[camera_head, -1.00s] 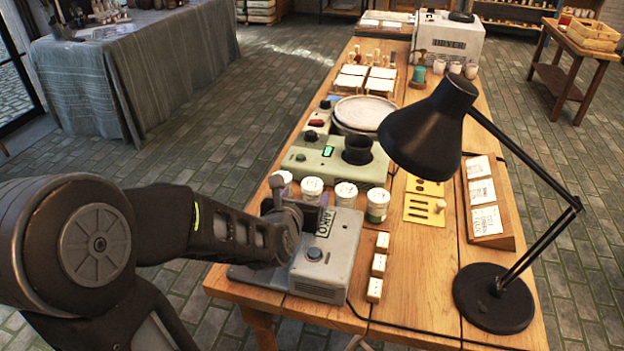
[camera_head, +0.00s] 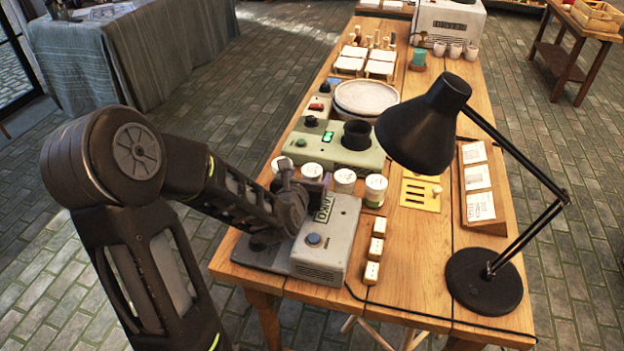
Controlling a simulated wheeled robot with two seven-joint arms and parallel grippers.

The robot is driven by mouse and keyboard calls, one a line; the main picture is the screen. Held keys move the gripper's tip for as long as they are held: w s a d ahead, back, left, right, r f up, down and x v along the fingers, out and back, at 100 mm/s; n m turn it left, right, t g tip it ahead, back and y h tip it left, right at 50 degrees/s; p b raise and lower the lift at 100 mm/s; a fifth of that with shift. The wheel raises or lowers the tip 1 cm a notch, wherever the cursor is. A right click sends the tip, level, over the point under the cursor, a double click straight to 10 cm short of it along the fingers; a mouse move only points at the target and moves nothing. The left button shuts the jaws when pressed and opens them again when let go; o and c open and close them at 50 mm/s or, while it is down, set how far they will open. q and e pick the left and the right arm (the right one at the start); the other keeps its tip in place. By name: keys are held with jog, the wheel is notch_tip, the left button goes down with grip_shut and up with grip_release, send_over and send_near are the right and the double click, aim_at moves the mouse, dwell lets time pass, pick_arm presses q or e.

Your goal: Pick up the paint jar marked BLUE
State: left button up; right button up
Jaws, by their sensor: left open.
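A row of several paint jars with white lids stands on the wooden table, behind a grey device. The jars show at the left end (camera_head: 279,165), beside my gripper (camera_head: 312,171), right of it (camera_head: 344,179) and at the right end (camera_head: 375,190). The right-end jar has a green band low on its side. I cannot read a BLUE mark on any jar. My left gripper (camera_head: 302,182) is open at the near side of the row, in front of the left jars and partly hiding them. I cannot tell whether it touches one. My right gripper is out of view.
The grey device (camera_head: 325,252) sits under and beside my left wrist. A green device (camera_head: 335,150) stands behind the jars. A black desk lamp (camera_head: 425,130) overhangs the table to the right. Small white blocks (camera_head: 375,248) lie in front of the jars.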

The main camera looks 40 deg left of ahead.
aim_at(311, 172)
pick_arm(q)
jog(key=x, duration=0.3)
jog(key=shift+w, duration=0.1)
jog(key=shift+c, duration=0.5)
jog(key=c, duration=1.5)
jog(key=shift+o, duration=0.2)
notch_tip(311, 172, up, 10)
jog(key=shift+p, duration=0.35)
